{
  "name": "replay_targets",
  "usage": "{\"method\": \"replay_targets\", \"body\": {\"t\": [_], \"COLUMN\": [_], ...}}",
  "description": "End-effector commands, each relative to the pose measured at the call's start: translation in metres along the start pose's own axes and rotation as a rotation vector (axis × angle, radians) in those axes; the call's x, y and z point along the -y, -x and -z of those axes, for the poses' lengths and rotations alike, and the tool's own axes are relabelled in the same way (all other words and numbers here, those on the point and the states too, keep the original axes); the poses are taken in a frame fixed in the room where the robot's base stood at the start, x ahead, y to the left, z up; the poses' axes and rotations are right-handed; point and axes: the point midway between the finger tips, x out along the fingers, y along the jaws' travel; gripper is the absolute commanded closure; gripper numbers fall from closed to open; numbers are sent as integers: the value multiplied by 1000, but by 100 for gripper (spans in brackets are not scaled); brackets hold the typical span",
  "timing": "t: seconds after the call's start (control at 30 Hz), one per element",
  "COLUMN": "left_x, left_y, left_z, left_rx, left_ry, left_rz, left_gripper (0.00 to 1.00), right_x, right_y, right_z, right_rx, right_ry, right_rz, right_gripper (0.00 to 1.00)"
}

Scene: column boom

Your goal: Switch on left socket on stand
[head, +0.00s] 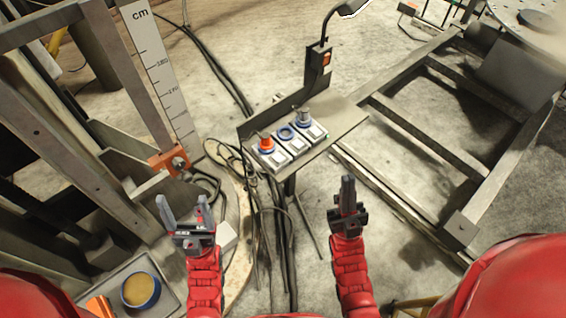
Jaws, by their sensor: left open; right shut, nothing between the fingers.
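A stand (348,121) with a flat metal top is ahead of me. A row of three sockets sits on it. The left socket (266,146) has an orange-red plug or cap with a blue ring at its base. The middle socket (286,132) shows a blue ring. The right socket (304,117) has a grey cap with a blue ring. Light switch plates lie in front of them; their positions are too small to tell. My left gripper (182,205) is open and empty, below and left of the stand. My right gripper (347,184) is shut and empty, below and right of the sockets.
A column with a cm scale (160,75) and an orange block (168,160) stands at the left. A metal frame (440,125) lies at the right. Black cables (222,72) run across the floor. A tray with a round blue-rimmed container (141,291) is at the lower left.

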Motion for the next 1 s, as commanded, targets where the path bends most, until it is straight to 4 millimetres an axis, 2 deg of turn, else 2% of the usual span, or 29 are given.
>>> {"method": "replay_targets", "body": {"t": [0.03,0.3,0.53,0.8,1.0], "left_x": [-1,-4,-7,-11,-12], "left_y": [24,92,148,214,253], "left_z": [-4,-16,-25,-36,-43], "left_rx": [0,1,1,0,0], "left_ry": [0,0,0,0,0], "left_rz": [0,0,0,0,0], "left_gripper": [23,23,23,23,23], "right_x": [7,41,59,62,51], "right_y": [22,97,165,244,286], "right_z": [-17,-110,-184,-267,-316], "right_rx": [31,286,519,791,949], "right_ry": [-40,-268,-395,-460,-456], "right_rz": [33,206,309,359,346], "right_gripper": [100,100,100,100,100]}}
